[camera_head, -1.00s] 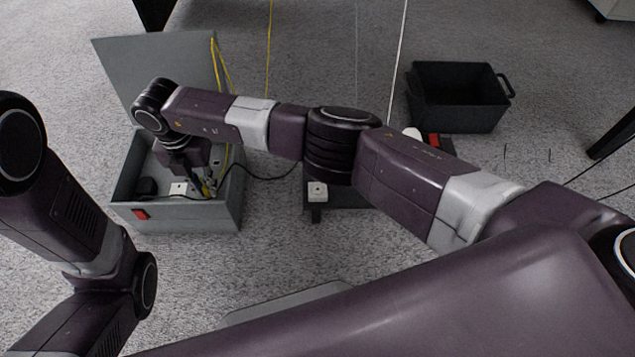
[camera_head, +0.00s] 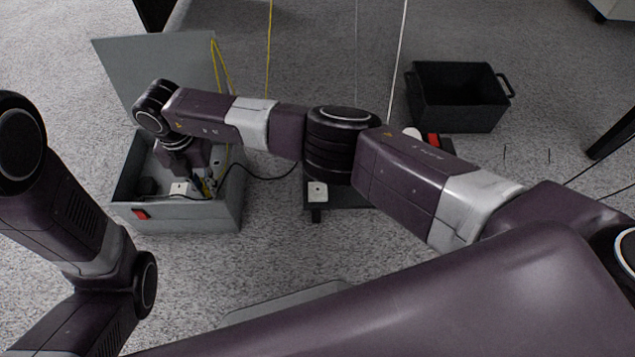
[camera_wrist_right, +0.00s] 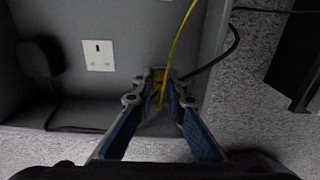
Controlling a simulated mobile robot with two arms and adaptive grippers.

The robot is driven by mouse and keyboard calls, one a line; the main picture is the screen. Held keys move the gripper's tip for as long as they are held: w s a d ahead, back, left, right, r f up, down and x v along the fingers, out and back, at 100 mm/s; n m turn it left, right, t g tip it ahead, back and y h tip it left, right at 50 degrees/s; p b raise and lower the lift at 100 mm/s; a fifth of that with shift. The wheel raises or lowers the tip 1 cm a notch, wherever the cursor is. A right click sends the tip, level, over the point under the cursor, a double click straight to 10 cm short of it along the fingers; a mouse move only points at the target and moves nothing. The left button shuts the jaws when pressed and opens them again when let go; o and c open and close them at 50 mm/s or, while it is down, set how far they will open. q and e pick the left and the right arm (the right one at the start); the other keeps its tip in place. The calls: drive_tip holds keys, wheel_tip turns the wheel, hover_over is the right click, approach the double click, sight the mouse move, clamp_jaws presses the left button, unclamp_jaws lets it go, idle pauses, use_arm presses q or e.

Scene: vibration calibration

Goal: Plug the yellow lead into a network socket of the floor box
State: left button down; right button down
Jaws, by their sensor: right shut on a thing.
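The grey floor box (camera_head: 225,212) stands open at the left in the head view, its lid (camera_head: 150,75) raised at the back. My right gripper (camera_head: 208,186) reaches down inside the box near its right wall. In the right wrist view, my right gripper (camera_wrist_right: 160,84) is shut on the yellow plug end of the yellow lead (camera_wrist_right: 178,45), which runs upward from the fingers. A white socket plate (camera_wrist_right: 98,56) lies on the box floor to the left of the fingers. The fingers hide the spot beneath the plug, so contact with a socket cannot be told. My left gripper is out of view.
A black plug (camera_wrist_right: 40,57) with a black cable sits in the box, left of the socket plate. A red switch (camera_head: 141,214) is on the box front. A black crate (camera_head: 458,95) stands at the back right.

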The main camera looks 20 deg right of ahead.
drive_tip(key=shift+f, duration=0.4)
idle(1.4)
drive_tip(key=c, duration=1.9)
unclamp_jaws()
drive_tip(key=shift+r+p, duration=2.5)
drive_tip(key=shift+r, duration=0.05)
